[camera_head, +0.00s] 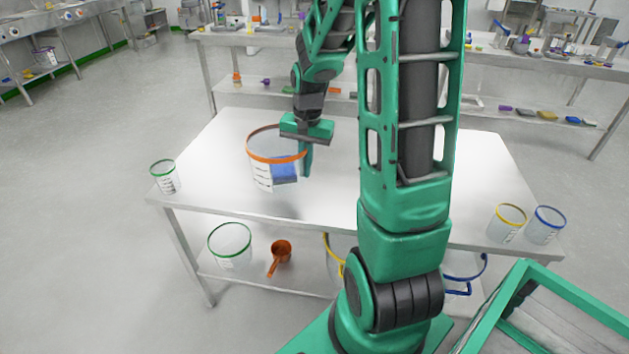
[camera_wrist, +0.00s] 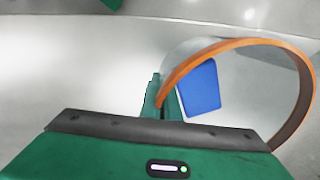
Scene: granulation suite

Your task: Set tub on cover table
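A clear tub with an orange rim (camera_head: 262,158) is at the left half of a white-topped table (camera_head: 215,140). It is upright, with a white label and a flat blue piece (camera_head: 285,172) showing within its outline. I cannot tell whether its base touches the tabletop. My gripper (camera_head: 306,165) points down at the tub's right side. In the wrist view the fingers (camera_wrist: 164,97) close on the tub's orange rim (camera_wrist: 215,50), with the wall between them. The blue piece (camera_wrist: 200,88) shows inside the rim there.
A small green-rimmed tub (camera_head: 165,178) stands at the table's left corner. Yellow-rimmed (camera_head: 506,224) and blue-rimmed (camera_head: 546,225) tubs stand at the right corner. The shelf below holds a green-rimmed tub (camera_head: 230,247) and an orange scoop (camera_head: 280,255). A green-framed cart (camera_head: 575,290) is at right.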

